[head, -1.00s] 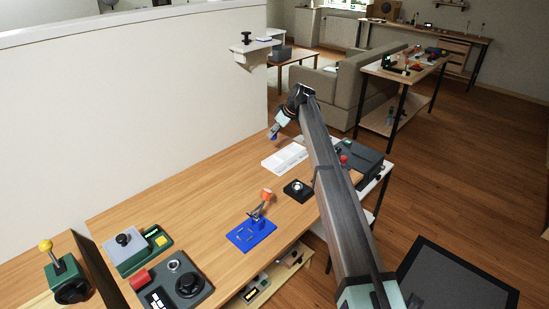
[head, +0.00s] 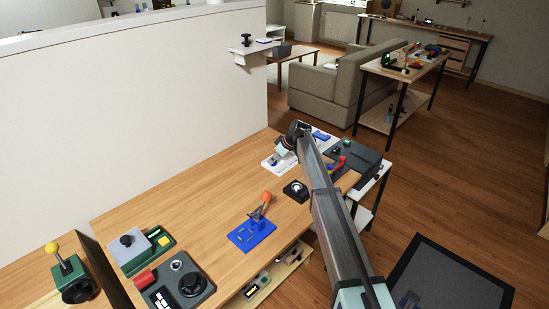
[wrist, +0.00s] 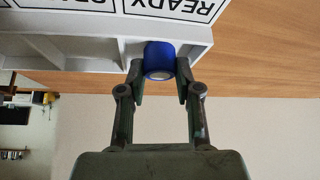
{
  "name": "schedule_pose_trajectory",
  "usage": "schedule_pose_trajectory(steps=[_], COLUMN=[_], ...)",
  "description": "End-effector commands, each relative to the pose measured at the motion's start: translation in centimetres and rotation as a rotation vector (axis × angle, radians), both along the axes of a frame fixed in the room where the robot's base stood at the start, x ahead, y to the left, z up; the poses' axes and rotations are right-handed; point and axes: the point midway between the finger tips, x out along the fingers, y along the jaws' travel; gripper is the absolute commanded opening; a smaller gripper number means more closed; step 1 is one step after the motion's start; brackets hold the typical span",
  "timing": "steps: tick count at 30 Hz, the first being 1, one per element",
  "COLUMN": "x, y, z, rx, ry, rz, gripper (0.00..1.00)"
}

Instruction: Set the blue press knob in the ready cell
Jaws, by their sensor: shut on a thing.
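My gripper (wrist: 160,80) is shut on the blue press knob (wrist: 160,58), a short blue cylinder with a pale end face, held between both fingertips in the wrist view. The knob is at the right-hand cell of the white tray (wrist: 197,42), beside the READY label (wrist: 180,8), which reads upside down. It overlaps the cell's opening in the picture; I cannot tell whether it touches the floor of the cell. In the head view, my gripper (head: 285,148) is over the white tray (head: 270,163) at the back of the wooden bench, and the knob is hidden.
A blue base with an orange-topped lever (head: 252,234) is nearer. A dark grey box (head: 357,160) stands at the right edge. A white wall (head: 130,110) rises behind. The bench left of the tray is clear.

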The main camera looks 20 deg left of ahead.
Motion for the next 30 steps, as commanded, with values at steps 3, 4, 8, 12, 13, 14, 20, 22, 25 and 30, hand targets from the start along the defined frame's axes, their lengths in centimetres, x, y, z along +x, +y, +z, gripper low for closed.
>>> schedule_pose_trajectory(steps=[3,4,8,12,13,14,20,22,25,30], x=[0.0,0.0,0.0,0.0,0.0,0.0,0.0,0.0,0.0,-0.3], y=[0.0,0.0,0.0,0.0,0.0,0.0,0.0,0.0,-0.2,-1.6], z=[0.0,0.0,-0.2,-0.3,-0.3,-0.3,-0.3,-0.1,0.3,2.1], rx=[0.001,0.001,0.001,0.000,0.000,0.000,0.000,0.000,0.001,0.001], ry=[0.000,0.000,0.000,0.000,0.000,-0.001,-0.001,-0.001,-0.001,-0.002], rz=[0.000,0.000,0.000,0.000,0.000,-0.001,-0.001,-0.001,-0.001,-0.001], gripper=[0.00,0.00,0.00,0.44,0.44,0.44,0.44,0.44,0.44,0.44])
